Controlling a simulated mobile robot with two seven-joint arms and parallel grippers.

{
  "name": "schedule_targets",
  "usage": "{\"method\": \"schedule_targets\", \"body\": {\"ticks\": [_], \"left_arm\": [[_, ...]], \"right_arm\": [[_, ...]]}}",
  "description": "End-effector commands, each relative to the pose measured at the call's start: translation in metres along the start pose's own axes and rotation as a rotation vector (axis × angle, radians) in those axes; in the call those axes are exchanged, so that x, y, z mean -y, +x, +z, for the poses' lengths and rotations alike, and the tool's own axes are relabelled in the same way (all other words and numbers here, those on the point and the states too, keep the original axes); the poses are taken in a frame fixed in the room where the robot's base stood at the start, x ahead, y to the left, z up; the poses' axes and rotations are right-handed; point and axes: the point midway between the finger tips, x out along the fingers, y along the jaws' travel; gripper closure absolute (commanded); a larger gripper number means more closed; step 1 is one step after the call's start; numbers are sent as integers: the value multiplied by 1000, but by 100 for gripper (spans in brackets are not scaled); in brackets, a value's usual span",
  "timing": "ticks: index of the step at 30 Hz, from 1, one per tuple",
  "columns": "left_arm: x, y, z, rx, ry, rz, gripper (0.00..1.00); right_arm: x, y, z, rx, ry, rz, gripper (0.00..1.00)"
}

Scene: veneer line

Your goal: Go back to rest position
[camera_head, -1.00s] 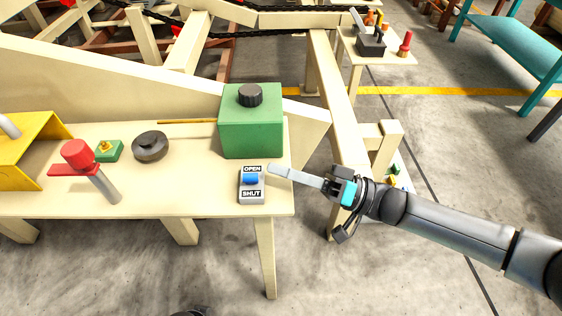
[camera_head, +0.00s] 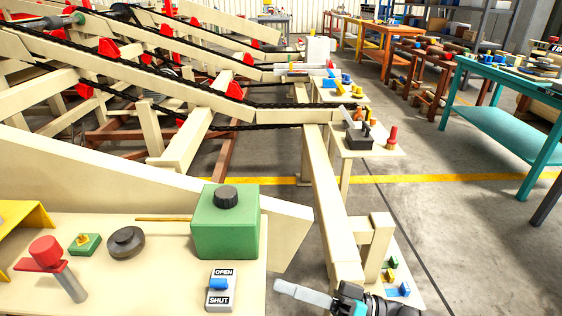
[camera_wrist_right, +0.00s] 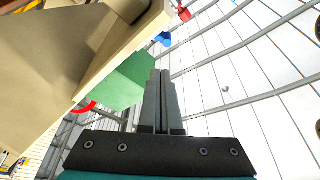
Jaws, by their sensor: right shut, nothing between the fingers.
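My right gripper (camera_head: 290,288) is at the bottom of the head view, just right of the table's edge and apart from the switch. Its fingers are together and hold nothing; they also show shut in the right wrist view (camera_wrist_right: 163,100). The switch box (camera_head: 221,291) has a blue rocker between the labels OPEN and SHUT. It lies on the cream table (camera_head: 150,285) in front of the green box (camera_head: 226,222) with a black knob. My left gripper is not in the head view.
A red-topped lever (camera_head: 47,252), a black disc (camera_head: 126,242) and a small green-yellow button block (camera_head: 85,244) are on the table. A cream beam frame (camera_head: 330,210) stands behind my right gripper. Open grey floor (camera_head: 470,250) lies to the right.

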Motion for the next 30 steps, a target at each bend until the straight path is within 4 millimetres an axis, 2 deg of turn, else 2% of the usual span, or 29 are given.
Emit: {"method": "schedule_targets", "body": {"ticks": [2, 4, 8, 9, 11, 12, 14, 16, 18, 20, 24, 27, 30], "left_arm": [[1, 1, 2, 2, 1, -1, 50], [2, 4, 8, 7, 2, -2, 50], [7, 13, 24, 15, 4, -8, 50], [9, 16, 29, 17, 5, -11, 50], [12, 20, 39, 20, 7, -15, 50], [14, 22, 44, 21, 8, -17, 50], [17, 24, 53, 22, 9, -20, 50], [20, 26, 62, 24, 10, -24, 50], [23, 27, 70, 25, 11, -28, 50], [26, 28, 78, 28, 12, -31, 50], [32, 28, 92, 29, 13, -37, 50], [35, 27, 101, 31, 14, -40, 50], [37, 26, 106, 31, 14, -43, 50]], "right_arm": [[-12, -1, -3, -20, -33, 45, 100], [-33, -4, -7, -52, -95, 127, 100], [-100, -31, -11, -111, -258, 414, 100], [-123, -47, -8, -114, -303, 529, 100], [-155, -77, 3, -97, -357, 702, 100], [-173, -99, 16, -70, -380, 816, 100], [-194, -133, 39, -14, -398, 969, 100], [-209, -173, 73, 73, -393, 1127, 100], [-216, -211, 112, 176, -367, 1258, 100], [-215, -240, 148, 271, -333, 1349, 100], [-193, -297, 236, 506, -221, 1494, 100], [-168, -324, 291, 657, -135, 1541, 100], [-145, -340, 332, 771, -63, 1557, 100]]}}
